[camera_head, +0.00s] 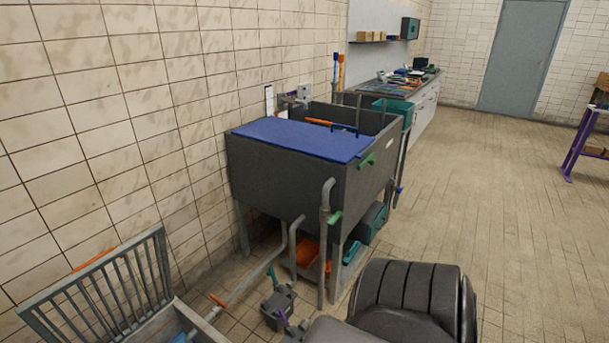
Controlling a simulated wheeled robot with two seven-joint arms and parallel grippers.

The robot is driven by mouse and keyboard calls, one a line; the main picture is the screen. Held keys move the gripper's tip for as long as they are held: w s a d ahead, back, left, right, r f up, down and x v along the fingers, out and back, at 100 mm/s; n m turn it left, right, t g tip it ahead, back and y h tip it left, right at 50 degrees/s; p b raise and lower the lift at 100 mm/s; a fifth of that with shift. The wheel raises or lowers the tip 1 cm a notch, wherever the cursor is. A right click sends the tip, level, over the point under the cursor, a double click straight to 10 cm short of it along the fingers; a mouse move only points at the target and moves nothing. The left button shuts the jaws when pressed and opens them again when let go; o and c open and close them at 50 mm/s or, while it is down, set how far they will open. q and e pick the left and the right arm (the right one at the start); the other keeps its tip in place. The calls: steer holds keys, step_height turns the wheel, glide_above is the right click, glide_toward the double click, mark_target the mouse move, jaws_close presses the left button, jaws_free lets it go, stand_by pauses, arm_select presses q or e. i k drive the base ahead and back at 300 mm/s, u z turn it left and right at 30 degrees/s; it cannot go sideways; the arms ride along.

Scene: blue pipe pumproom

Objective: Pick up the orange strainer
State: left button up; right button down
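No clear strainer shape shows. An orange bar or handle (319,122) lies over the open part of the grey trough sink (290,172); I cannot tell whether it belongs to the strainer. An orange object (307,253) sits low under the sink, partly hidden by its legs and pipes; I cannot tell what it is. Neither my left nor my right gripper is in view.
A blue board (298,138) covers the sink's near part. Pipes with green valves (333,217) stand in front. A grey slatted crate (110,290) is at lower left, a pump-like unit (278,308) on the floor.

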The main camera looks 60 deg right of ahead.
mark_target(329, 264)
steer(key=u, duration=0.1)
steer(key=k, duration=1.5)
steer(key=z, duration=1.65)
steer(key=i, duration=0.5)
steer(key=z, duration=0.1)
